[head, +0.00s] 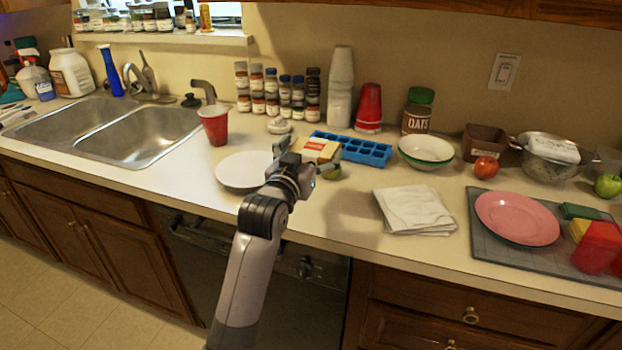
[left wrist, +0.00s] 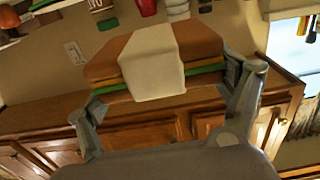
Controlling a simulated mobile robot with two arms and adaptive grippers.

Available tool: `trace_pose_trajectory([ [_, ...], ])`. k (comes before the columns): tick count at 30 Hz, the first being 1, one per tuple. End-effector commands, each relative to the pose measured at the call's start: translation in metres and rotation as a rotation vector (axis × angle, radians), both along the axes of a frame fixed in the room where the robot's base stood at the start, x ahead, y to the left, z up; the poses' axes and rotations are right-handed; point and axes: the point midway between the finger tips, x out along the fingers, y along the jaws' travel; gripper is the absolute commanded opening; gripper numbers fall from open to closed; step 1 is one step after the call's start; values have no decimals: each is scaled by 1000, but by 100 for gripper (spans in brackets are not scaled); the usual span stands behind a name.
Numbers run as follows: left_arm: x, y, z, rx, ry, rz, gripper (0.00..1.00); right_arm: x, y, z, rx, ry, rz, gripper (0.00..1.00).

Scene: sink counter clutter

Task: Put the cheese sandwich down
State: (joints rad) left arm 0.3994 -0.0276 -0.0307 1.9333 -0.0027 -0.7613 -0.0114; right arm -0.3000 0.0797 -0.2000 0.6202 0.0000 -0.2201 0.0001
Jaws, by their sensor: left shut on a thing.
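The cheese sandwich (head: 318,149) has brown bread, a white wrapper band and yellow and green layers at its edge. It also shows close up and tilted in the left wrist view (left wrist: 155,62). My left gripper (head: 305,161) is shut on the sandwich, with a finger at either side of it. In the head view, they appear over the counter (head: 335,212), between a white plate (head: 243,170) and a blue ice tray (head: 352,149). I cannot tell how high the sandwich is above the counter. My right gripper is not in view.
A folded white cloth (head: 414,209), a bowl (head: 426,151) and a pink plate (head: 516,217) on a grey mat (head: 485,236) lie to the right. A red cup (head: 214,124) stands by the sink (head: 135,130). Counter space is clear before the ice tray.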

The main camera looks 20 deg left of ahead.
Motion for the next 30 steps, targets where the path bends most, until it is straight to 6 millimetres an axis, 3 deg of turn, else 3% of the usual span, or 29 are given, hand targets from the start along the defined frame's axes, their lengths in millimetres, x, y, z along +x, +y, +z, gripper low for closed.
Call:
trace_pose_trajectory([
  [1,0,0,19,1,-8,0,51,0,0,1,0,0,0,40],
  [6,0,0,53,1,-5,0,51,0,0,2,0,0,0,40],
  [12,0,0,73,0,-2,0,51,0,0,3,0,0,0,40],
  [15,-1,0,72,0,1,0,51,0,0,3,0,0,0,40],
  [19,-9,-2,52,0,7,1,51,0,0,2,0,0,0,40],
  [23,-29,-5,12,-1,11,3,51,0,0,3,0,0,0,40],
  [30,-92,-9,-60,-3,9,13,51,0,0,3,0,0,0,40],
])
